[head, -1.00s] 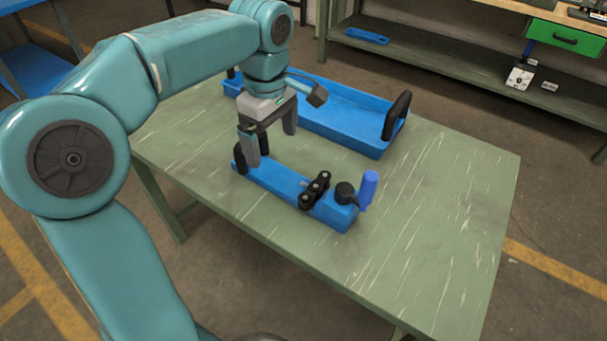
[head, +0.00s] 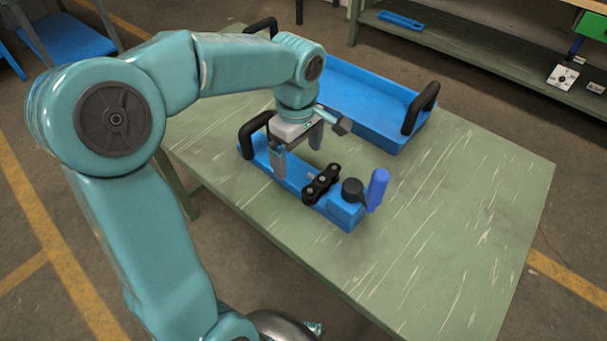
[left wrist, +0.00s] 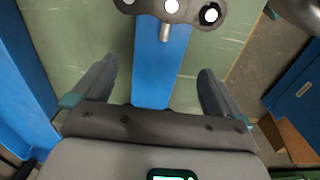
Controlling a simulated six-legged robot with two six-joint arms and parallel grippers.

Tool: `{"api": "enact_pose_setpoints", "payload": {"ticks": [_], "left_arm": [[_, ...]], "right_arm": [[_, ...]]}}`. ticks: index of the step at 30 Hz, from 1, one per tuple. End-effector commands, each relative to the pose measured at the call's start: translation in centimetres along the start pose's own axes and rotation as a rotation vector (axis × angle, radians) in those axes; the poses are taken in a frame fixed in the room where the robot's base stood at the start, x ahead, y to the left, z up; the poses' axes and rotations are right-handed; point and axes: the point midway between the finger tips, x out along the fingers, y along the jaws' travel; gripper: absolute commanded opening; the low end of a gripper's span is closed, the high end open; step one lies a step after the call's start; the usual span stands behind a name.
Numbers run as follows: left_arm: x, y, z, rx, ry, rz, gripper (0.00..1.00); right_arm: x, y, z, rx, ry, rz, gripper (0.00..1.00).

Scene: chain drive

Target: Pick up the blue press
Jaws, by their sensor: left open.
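The blue press (head: 335,210) lies on the green table, a long blue bar with a black handle (head: 252,132) at its far left end. A black chain link piece (head: 320,184), a black knob (head: 353,188) and an upright blue grip (head: 377,190) are at its near right end. My left gripper (head: 298,162) is open, pointing down over the bar between handle and chain piece. In the left wrist view, the bar (left wrist: 155,75) runs between the two open fingers, with gaps on both sides. Whether the fingertips reach beside the bar is unclear. My right gripper is out of view.
A blue tray (head: 365,108) with black handles stands behind the press on the table. The table (head: 450,215) is clear at the right and front. A shelf bench (head: 480,60) stands beyond it.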

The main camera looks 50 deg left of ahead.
Motion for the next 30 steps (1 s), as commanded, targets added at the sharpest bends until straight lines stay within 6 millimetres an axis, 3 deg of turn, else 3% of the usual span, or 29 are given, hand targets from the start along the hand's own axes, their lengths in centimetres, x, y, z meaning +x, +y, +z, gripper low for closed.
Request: {"api": "enact_pose_setpoints", "payload": {"ticks": [5,12,21,22,23,30], "left_arm": [[1.5,0.1,0.0,0.000,0.000,-0.002,1.00],[5.2,0.4,0.0,0.000,-0.001,-0.003,1.00],[5.8,0.5,0.0,0.000,-0.001,0.000,1.00],[5.8,0.5,0.0,0.000,-0.001,0.000,0.97],[5.8,0.5,0.0,0.000,-0.001,0.000,0.87],[5.8,0.5,0.0,0.000,-0.001,0.001,0.09]], "right_arm": [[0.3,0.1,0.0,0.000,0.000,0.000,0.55],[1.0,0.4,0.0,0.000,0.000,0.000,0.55],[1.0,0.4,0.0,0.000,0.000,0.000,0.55],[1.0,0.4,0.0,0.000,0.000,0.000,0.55],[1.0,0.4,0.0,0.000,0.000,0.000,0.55],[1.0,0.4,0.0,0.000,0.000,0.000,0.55]]}}
